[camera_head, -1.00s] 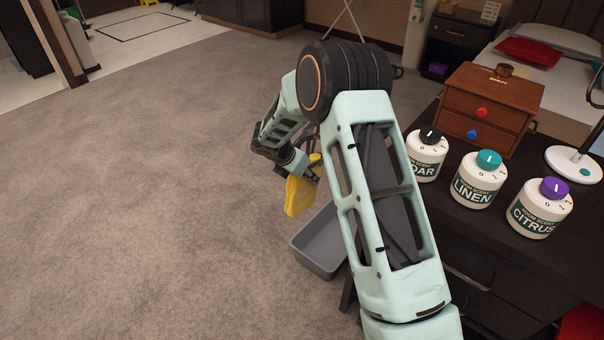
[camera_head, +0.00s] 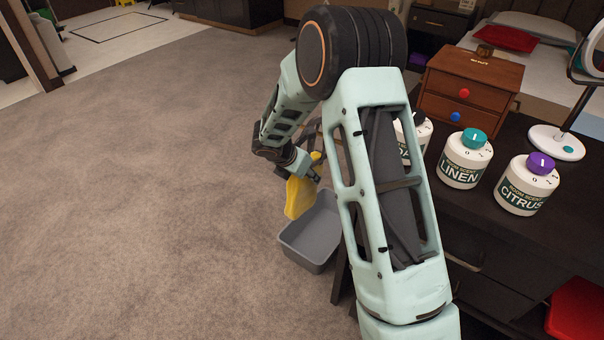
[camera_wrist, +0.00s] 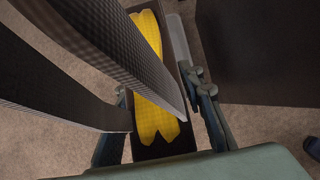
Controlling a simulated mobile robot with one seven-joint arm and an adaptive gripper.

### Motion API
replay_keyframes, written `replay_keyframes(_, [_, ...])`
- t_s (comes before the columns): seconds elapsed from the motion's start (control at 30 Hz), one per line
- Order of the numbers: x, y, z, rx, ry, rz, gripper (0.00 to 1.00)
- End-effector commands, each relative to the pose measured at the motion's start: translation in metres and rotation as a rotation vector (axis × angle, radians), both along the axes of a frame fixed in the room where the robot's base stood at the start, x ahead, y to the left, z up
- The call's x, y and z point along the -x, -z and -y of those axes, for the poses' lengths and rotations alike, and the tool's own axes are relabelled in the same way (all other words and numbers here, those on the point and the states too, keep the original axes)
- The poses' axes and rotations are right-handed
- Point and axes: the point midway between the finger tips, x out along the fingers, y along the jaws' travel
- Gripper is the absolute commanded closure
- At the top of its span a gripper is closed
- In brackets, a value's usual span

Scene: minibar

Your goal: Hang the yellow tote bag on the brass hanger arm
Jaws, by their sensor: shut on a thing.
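The yellow tote bag (camera_head: 298,198) hangs from my gripper (camera_head: 312,174), low beside the dark desk and above or in front of a grey bin. In the wrist view the yellow bag (camera_wrist: 149,122) lies between the fingers of my gripper (camera_wrist: 162,98), which is shut on it. Broad dark straps (camera_wrist: 110,55) cross close to the camera and hide part of the bag. I cannot make out a brass hanger arm in either current view.
The open grey bin (camera_head: 312,244) stands on the carpet by the desk (camera_head: 480,225). The desk holds scent bottles (camera_head: 465,165), a wooden drawer box (camera_head: 470,90) and a white-based stand (camera_head: 555,143). Open carpet (camera_head: 140,190) lies left. My upper arm hides the desk's near left part.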

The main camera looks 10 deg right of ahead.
Motion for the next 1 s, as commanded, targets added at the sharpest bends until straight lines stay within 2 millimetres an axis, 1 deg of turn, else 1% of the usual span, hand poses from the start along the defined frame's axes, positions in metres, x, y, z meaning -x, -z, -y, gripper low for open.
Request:
replay_keyframes(0.03, [0.001, 0.005, 0.001, 0.001, -0.001, 0.001, 1.0])
replay_keyframes(0.4, [0.007, 0.02, 0.007, 0.001, -0.001, 0.001, 1.0])
replay_keyframes(0.6, [0.007, 0.024, 0.007, 0.001, -0.001, 0.001, 1.0])
replay_keyframes(1.0, [0.007, 0.024, 0.007, 0.001, -0.001, 0.001, 1.0])
